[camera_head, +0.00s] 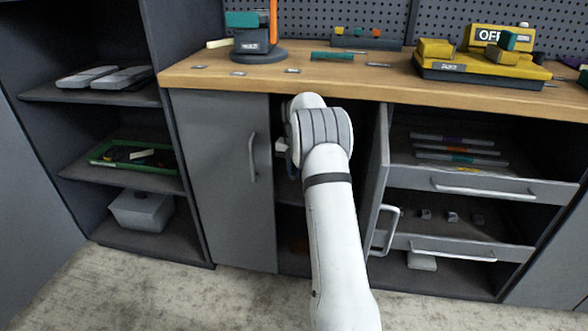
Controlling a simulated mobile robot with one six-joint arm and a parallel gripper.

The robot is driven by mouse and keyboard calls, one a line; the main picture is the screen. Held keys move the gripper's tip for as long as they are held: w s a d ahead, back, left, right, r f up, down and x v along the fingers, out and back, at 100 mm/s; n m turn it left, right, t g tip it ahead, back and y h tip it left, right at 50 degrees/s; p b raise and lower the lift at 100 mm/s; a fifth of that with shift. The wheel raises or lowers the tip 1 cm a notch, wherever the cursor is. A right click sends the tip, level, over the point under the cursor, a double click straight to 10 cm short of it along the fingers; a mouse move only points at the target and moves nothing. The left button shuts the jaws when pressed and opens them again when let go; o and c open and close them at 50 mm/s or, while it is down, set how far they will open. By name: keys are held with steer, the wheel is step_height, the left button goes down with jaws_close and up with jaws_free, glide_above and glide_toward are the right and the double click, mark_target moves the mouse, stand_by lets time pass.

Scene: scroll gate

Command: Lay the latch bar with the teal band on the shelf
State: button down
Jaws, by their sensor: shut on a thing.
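My arm reaches into the dark open middle compartment under the bench. My gripper's fingers are hidden behind my own wrist and forearm, so I cannot see what is between them. The inside shelf of the middle compartment is mostly hidden by my arm. Open shelves (60,92) stand at the left, the upper one carrying two grey flat items (87,77).
The compartment's door (378,180) stands open just right of my arm. The left door (222,180) is shut. A lower drawer (450,249) is also pulled out. A green tray (100,156) and grey bin (141,209) fill the lower left shelves. The wooden bench top (215,72) overhangs.

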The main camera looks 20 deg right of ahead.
mark_target(294, 189)
steer(key=shift+w+d+n, duration=0.25)
steer(key=shift+w, duration=0.3)
steer(key=shift+w+d+n, duration=0.2)
steer(key=shift+w+n, duration=0.05)
steer(key=shift+w, duration=0.25)
step_height(294, 189, down, 5)
steer(key=b, duration=0.6)
steer(key=shift+f, duration=0.2)
steer(key=shift+p, duration=0.5)
steer(key=shift+f, duration=0.3)
steer(key=shift+f, duration=0.35)
steer(key=c, duration=1.3)
jaws_free()
